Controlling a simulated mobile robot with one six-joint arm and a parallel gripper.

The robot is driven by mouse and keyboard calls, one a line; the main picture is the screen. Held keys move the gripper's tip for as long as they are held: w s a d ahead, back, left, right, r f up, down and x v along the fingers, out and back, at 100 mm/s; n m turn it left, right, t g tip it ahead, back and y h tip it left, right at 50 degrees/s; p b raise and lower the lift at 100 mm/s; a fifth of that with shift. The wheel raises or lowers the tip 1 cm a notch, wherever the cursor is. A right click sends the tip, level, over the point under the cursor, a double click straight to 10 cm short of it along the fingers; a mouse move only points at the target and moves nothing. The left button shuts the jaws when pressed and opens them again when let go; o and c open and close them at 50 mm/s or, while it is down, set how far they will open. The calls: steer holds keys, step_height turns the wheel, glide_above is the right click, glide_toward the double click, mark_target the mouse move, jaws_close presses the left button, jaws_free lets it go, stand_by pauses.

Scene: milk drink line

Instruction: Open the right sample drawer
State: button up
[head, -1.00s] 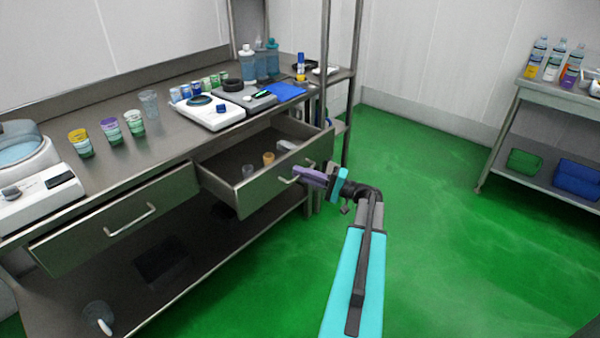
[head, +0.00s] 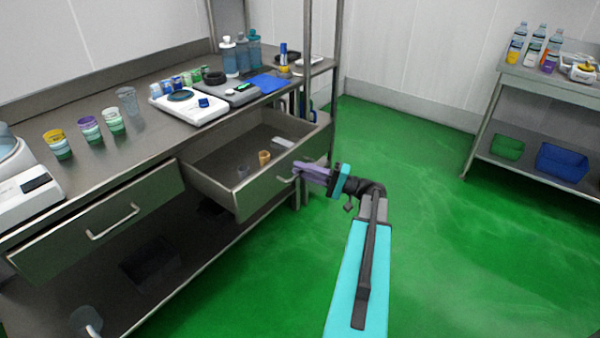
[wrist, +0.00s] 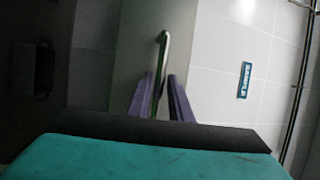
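The right sample drawer (head: 262,192) stands pulled out of the steel bench, and its inside shows from above. Its bar handle (head: 286,179) is on the front panel, and in the wrist view the handle (wrist: 162,62) runs between the two purple fingers. My gripper (head: 301,168) is at the handle, with the fingers close around it on either side. It appears shut on the handle; the exact contact is hard to see. The wrist view also shows the gripper (wrist: 160,90).
Inside the drawer are a tan cup (head: 264,157), a clear cup (head: 243,171) and a pale item (head: 283,142). The left drawer (head: 100,220) is shut. Cups, a scale (head: 188,104) and bottles stand on the bench. Green floor (head: 440,240) is clear to the right.

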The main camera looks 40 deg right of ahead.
steer(key=shift+a, duration=0.25)
steer(key=shift+s+f, duration=0.1)
steer(key=shift+s, duration=0.05)
steer(key=v, duration=1.3)
steer(key=shift+s+d, duration=0.2)
steer(key=shift+d, duration=0.15)
